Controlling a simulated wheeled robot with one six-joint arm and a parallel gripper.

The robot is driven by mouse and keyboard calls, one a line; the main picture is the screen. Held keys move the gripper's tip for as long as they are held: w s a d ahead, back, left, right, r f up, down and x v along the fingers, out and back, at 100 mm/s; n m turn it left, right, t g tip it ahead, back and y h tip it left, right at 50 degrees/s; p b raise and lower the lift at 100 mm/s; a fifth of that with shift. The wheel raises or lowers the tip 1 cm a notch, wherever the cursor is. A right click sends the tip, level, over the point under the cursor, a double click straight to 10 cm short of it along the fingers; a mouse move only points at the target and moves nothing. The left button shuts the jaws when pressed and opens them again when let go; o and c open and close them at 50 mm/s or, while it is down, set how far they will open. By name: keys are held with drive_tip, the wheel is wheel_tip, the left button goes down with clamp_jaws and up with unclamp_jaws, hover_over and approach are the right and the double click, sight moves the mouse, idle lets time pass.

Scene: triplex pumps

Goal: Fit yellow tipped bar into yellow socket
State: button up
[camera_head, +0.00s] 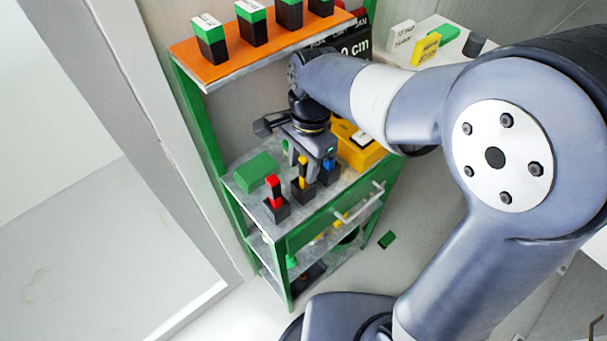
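A bar with a yellow upper part (303,171) stands upright at a black block (303,192), in the middle of a row on the grey cart top. I cannot tell how deep it sits in the block. My gripper (303,163) points down right over this bar, its fingers close around or beside the bar's top. Whether the fingers touch it or are closed on it is not clear. No separate yellow-marked socket can be made out.
A red-topped piece (273,187) and a blue-topped piece (328,166) stand on either side. A green block (257,171) lies at left, and a yellow box (356,147) stands behind at right. An orange shelf (262,51) with several green-topped black blocks overhangs the back.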

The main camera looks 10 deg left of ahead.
drive_tip(key=shift+s+f, duration=0.1)
drive_tip(key=shift+f, duration=0.2)
drive_tip(key=shift+c, duration=0.3)
clamp_jaws()
